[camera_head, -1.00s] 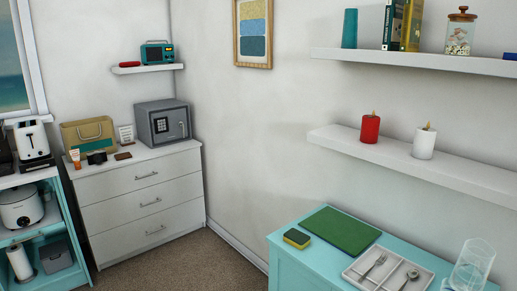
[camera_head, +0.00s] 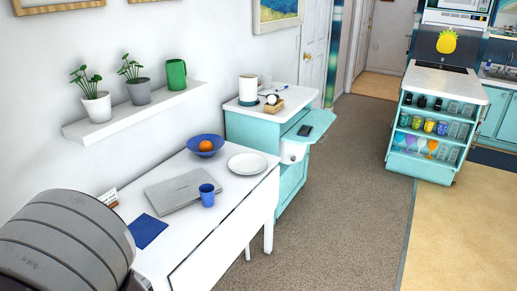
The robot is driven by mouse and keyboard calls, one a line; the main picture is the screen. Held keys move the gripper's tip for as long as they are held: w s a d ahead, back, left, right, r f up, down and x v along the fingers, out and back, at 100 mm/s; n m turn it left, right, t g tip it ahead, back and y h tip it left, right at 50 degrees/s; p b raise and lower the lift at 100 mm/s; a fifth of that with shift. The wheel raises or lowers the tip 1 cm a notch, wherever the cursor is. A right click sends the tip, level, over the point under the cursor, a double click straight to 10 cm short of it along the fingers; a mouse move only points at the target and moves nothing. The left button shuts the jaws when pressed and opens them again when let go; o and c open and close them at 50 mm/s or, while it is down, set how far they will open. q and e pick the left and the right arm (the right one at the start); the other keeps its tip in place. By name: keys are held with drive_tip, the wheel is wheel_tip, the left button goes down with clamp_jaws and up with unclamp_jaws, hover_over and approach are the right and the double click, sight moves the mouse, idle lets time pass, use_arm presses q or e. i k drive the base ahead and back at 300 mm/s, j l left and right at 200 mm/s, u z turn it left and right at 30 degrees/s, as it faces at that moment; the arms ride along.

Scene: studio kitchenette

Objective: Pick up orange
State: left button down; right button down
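The orange (camera_head: 206,145) sits in a blue bowl (camera_head: 194,139) at the back of a white table (camera_head: 228,212). Neither of my grippers shows in the head view. A rounded grey part of my own body fills the lower left corner and hides the near left end of the table.
Near the bowl are a white plate (camera_head: 247,163), a laptop (camera_head: 180,192), a blue cup (camera_head: 207,195) and a blue notebook (camera_head: 147,231). A teal cabinet (camera_head: 291,188) stands beyond the table. Carpet (camera_head: 340,200) to the right is clear. A wall shelf (camera_head: 135,112) holds plants.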

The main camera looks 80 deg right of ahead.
sight(205, 146)
drive_tip(key=z, duration=2.5)
drive_tip(key=i+l+u, duration=0.2)
drive_tip(key=i+l, duration=1.3)
drive_tip(key=i, duration=0.15)
drive_tip(key=i+l+u, duration=0.15)
drive_tip(key=i+l, duration=1.35)
drive_tip(key=l, duration=0.2)
